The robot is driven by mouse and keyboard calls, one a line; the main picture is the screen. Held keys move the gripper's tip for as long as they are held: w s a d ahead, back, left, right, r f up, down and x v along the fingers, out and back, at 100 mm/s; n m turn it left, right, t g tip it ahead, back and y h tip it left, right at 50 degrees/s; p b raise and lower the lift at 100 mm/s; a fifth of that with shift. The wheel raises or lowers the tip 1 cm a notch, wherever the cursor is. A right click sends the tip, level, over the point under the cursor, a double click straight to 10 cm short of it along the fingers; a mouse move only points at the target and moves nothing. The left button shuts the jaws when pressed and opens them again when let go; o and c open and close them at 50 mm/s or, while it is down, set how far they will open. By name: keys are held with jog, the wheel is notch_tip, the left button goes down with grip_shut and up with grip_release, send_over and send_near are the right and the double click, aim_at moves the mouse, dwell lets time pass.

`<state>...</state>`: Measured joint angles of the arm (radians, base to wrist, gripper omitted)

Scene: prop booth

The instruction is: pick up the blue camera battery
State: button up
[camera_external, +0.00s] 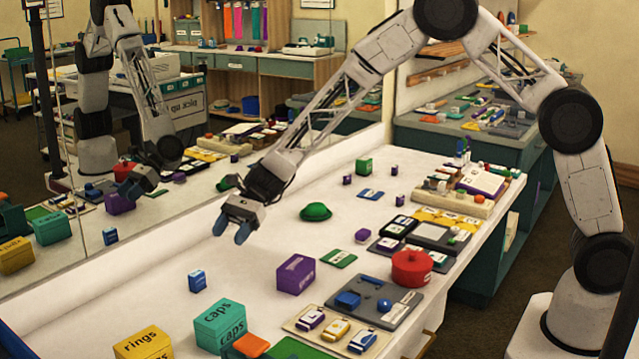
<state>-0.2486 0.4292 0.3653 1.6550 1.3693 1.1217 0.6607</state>
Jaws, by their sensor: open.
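My gripper (232,229) hangs over the left-back part of the white table, its two blue fingertips pointing down, apart and empty. A small blue item with a white label (362,341) lies on a beige board (294,325) at the front edge, beside a similar purple item (311,318) and a yellow one (336,328); it looks like the blue camera battery, but its label is too small to read. A small upright blue box (197,280) stands alone below my gripper in the picture. The gripper is well apart from both blue things.
A purple box (295,274), teal caps box (220,325) and yellow rings box (143,343) stand near the board. A grey tray (400,312) and red pot (412,267) are to its right. A green hat (316,212) lies mid-table. A mirror (110,185) borders the left.

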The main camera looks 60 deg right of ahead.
aim_at(200, 270)
jog(key=shift+m+y, duration=0.5)
jog(key=shift+m, duration=0.3)
jog(key=w+a+f, duration=0.2)
jog(key=f, duration=0.1)
jog(key=a+f, duration=0.1)
jog(key=f, duration=0.1)
jog(key=shift+w+a, duration=0.1)
jog(key=shift+w, duration=0.3)
jog(key=shift+x, duration=1.25)
jog(key=shift+f, duration=0.1)
jog(key=shift+x, duration=2.6)
